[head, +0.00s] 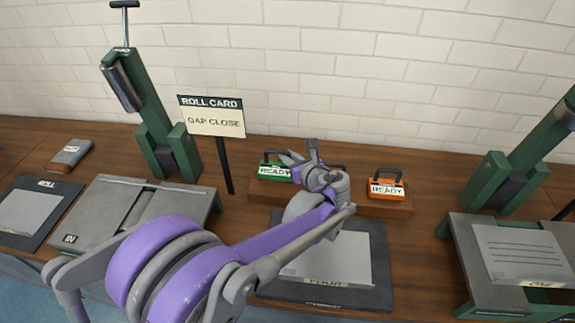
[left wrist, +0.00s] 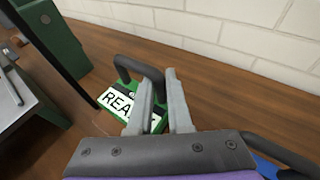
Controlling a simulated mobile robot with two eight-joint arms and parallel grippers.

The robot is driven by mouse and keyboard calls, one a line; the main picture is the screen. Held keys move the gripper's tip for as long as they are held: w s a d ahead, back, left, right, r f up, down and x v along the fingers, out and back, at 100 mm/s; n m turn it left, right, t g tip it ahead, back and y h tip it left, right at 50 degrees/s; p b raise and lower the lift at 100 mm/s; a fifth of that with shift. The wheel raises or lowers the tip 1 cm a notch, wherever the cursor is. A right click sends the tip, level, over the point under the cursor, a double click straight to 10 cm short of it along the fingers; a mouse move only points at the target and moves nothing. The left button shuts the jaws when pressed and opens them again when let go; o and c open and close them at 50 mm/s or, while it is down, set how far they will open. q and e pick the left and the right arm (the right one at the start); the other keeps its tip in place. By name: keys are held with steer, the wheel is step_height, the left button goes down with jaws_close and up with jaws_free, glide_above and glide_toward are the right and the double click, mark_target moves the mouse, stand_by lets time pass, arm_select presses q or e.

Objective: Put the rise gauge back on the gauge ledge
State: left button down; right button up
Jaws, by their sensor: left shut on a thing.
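In the left wrist view the fingers (left wrist: 160,100) close around the handle of the green gauge (left wrist: 117,97). A blue piece (left wrist: 268,168) with a black handle shows at the wrist view's lower right. No label says which is the rise gauge.
A roll card sign (head: 212,123) reading GAP CLOSE stands left of the ledge. Green stands with grey tables are at left (head: 158,187) and right (head: 470,232). A dark board with a sheet (head: 350,255) lies in front of the ledge. A brick wall is behind.

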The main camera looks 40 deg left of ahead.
arm_select(q)
steer(key=shift+f, duration=1.45)
steer(key=shift+f, duration=0.1)
steer(key=c, duration=1.3)
jaws_free()
steer(key=shift+f+b, duration=0.15)
steer(key=shift+b, duration=0.2)
steer(key=o, duration=0.5)
steer(key=shift+c, duration=0.2)
steer(key=shift+r, duration=0.25)
steer(key=shift+s+d+r, duration=0.1)
steer(key=shift+d+r, duration=0.05)
steer(key=shift+d, duration=0.15)
steer(key=v, duration=1.1)
steer(key=shift+d+p, duration=0.2)
steer(key=shift+p, duration=0.2)
steer(key=shift+s, duration=0.1)
